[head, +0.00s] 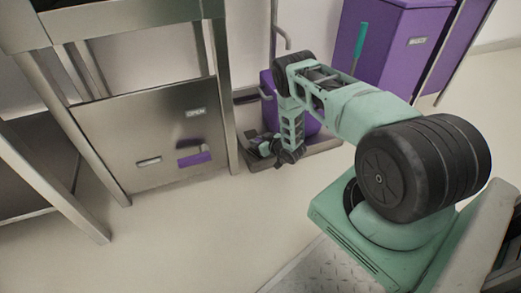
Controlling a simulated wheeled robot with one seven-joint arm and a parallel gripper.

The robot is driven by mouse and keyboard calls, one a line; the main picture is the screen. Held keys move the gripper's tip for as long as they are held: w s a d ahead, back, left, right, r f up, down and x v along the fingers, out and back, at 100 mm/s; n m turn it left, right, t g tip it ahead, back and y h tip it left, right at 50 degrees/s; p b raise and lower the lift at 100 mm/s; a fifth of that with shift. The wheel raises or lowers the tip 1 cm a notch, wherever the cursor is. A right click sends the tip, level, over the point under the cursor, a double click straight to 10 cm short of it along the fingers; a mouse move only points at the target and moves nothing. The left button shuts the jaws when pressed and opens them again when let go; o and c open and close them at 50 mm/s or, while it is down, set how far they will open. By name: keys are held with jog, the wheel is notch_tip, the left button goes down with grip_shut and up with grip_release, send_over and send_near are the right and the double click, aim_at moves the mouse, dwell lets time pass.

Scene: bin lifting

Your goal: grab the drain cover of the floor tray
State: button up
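My gripper (268,151) is at the end of the green arm, low above the floor near the picture's middle. Its fingers are small and dark here, so I cannot tell whether they are open or shut. A low grey tray (323,146) lies on the floor under and beside the gripper, partly hidden by the arm. I cannot make out a drain cover; the gripper and the arm hide part of the tray. I cannot tell whether the gripper touches anything.
A purple container (268,86) stands behind the gripper. Tall purple bins (395,45) stand at the back right. The floor (190,235) in front is clear.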

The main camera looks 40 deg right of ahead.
grip_shut()
jog(key=shift+r, duration=0.1)
